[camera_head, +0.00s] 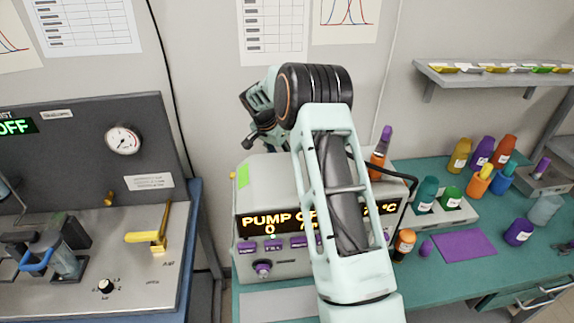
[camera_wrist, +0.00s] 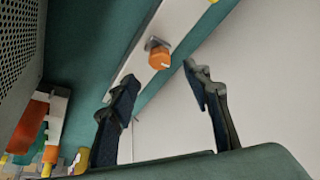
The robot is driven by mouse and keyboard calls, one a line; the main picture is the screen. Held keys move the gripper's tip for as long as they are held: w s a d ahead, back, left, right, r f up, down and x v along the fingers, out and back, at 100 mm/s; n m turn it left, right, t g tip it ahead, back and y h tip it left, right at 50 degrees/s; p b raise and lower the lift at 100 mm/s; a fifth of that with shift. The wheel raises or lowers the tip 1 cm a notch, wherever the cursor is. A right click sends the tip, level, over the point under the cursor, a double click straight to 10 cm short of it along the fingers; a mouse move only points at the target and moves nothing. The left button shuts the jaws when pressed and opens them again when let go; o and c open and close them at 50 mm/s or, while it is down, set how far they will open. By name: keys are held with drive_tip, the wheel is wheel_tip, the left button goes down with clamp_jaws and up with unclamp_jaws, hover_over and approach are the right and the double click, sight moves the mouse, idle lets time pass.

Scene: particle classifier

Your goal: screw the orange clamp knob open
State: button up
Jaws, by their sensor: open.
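The orange clamp knob (camera_wrist: 158,55) shows in the wrist view as a small orange block on a grey mount, on a long pale bar. My gripper (camera_wrist: 160,78) is open, with a dark finger to either side of the view. The knob lies beyond the fingertips, between their lines, apart from both. In the head view my gripper (camera_head: 264,138) is above the back left of the grey pump unit (camera_head: 285,185), partly behind my arm. I cannot make out the knob in the head view.
A pale wall stands behind. In the wrist view a perforated grey panel (camera_wrist: 18,35) is at upper left, with orange and white items below it. In the head view, several coloured bottles stand on the teal bench (camera_head: 470,262) at right, and a dark-backed station (camera_head: 85,130) is at left.

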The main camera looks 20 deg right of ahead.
drive_tip(key=p+x, duration=0.1)
drive_tip(key=x, duration=0.6)
drive_tip(key=c, duration=1.2)
